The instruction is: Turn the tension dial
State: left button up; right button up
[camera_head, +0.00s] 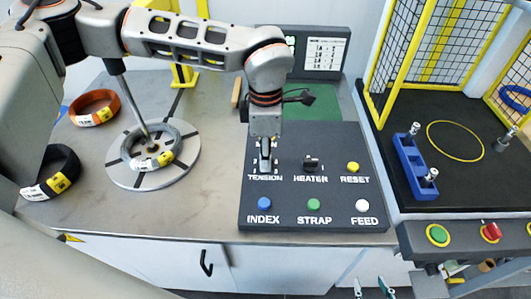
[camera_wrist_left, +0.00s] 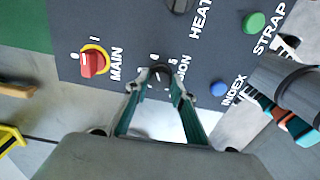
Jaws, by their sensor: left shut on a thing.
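The tension dial (camera_wrist_left: 160,75) is a small dark knob on the dark control panel (camera_head: 327,192), with numbered marks around it. In the head view it is mostly hidden by my left gripper (camera_head: 265,160), which points down just above the TENSION label. In the left wrist view the fingers of my left gripper (camera_wrist_left: 159,88) reach the dial from both sides and are shut on it. My right gripper (camera_head: 371,288) shows only as two separated fingertips at the bottom edge of the head view, apart from the panel and empty.
The heater knob (camera_head: 311,162) and yellow reset button (camera_head: 353,167) sit close right of the dial. Blue index (camera_head: 264,203), green strap (camera_head: 314,204) and white feed (camera_head: 362,205) buttons lie in front. A red main switch (camera_wrist_left: 94,64) is nearby. A turntable (camera_head: 122,172) holds a coil at left.

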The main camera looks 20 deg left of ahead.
pick_arm(q)
jog(key=shift+r, duration=0.1)
dwell(0.4)
jog(key=o, duration=1.1)
notch_tip(320, 180, up, 12)
